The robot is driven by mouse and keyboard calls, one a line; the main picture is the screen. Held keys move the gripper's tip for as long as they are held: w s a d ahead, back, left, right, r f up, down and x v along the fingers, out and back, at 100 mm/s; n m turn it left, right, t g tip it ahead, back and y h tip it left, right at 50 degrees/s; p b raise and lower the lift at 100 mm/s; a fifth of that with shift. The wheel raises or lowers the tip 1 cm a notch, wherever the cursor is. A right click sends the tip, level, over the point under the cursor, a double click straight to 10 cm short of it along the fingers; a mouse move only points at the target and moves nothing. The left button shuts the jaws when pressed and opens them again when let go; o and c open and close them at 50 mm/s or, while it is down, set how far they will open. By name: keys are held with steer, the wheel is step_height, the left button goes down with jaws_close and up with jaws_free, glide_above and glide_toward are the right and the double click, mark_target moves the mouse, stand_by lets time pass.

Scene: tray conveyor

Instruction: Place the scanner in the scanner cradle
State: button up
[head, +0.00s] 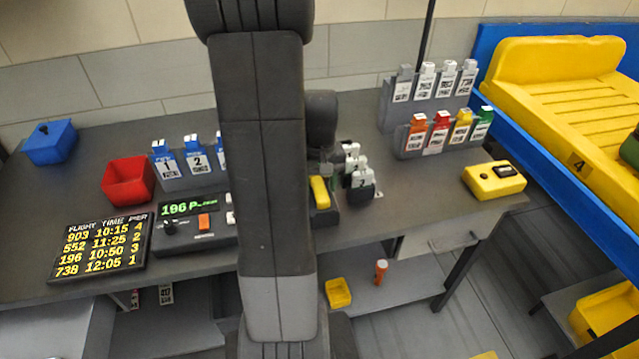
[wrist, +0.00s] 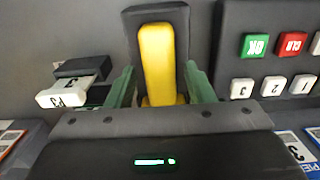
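A yellow bar-shaped body (wrist: 158,62), which I take to be the scanner, sits against a dark block (wrist: 130,20), probably the cradle. In the head view the yellow body (head: 320,191) stands on the table just right of my arm, with dark parts around its base. My gripper (wrist: 160,78) has its two green fingers apart, one on each side of the yellow body, with gaps between. Whether the fingertips touch the dark block I cannot tell. My arm hides part of this spot in the head view.
A keypad (wrist: 270,65) is close beside my gripper, and a stamp-like white and black item (wrist: 75,85) is on the other side. A display console (head: 190,215), red bin (head: 127,182), tag racks (head: 440,135) and yellow box (head: 494,181) share the table.

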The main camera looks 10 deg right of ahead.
mark_target(320, 188)
steer(key=shift+r, duration=0.1)
step_height(320, 188, up, 12)
steer(key=shift+p, duration=0.35)
stand_by(0.4)
steer(key=shift+r, duration=0.1)
stand_by(1.4)
